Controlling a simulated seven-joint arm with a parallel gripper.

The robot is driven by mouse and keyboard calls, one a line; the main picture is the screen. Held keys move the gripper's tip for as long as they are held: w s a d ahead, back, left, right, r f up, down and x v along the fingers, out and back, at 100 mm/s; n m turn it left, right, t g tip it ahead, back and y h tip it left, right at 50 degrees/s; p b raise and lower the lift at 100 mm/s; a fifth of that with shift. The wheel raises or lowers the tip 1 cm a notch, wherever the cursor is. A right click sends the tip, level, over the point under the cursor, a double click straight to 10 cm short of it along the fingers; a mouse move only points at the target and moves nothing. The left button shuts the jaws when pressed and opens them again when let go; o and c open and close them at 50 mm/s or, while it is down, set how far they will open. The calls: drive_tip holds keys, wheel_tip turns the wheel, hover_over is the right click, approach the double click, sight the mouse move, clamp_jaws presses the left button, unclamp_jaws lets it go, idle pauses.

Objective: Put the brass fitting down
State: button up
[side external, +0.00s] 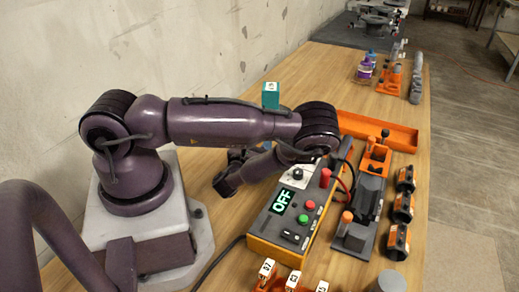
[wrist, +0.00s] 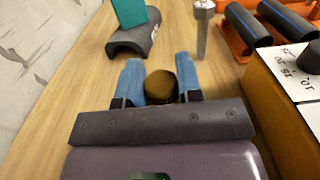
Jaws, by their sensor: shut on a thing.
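The brass fitting (wrist: 161,88) shows in the wrist view as a dark, brownish-gold round piece. My gripper (wrist: 159,80) has two blue fingers, one on each side of the fitting, shut on it. Its lower part is hidden by the gripper body, and I cannot tell how high it is above the wooden bench. In the side view my arm hides the gripper and the fitting.
A teal block (wrist: 129,12) stands at a grey curved saddle (wrist: 133,39) ahead. A grey metal post (wrist: 203,35) stands to its right. An orange rack with dark pipes (wrist: 250,24) and the control box (side external: 289,213), reading OFF, lie right. Bare wood (wrist: 75,75) is left.

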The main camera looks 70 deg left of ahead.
drive_tip(key=shift+f, duration=0.65)
drive_tip(key=shift+f, duration=0.2)
drive_tip(key=o, duration=1)
drive_tip(key=shift+c, duration=0.2)
drive_tip(key=shift+r, duration=0.1)
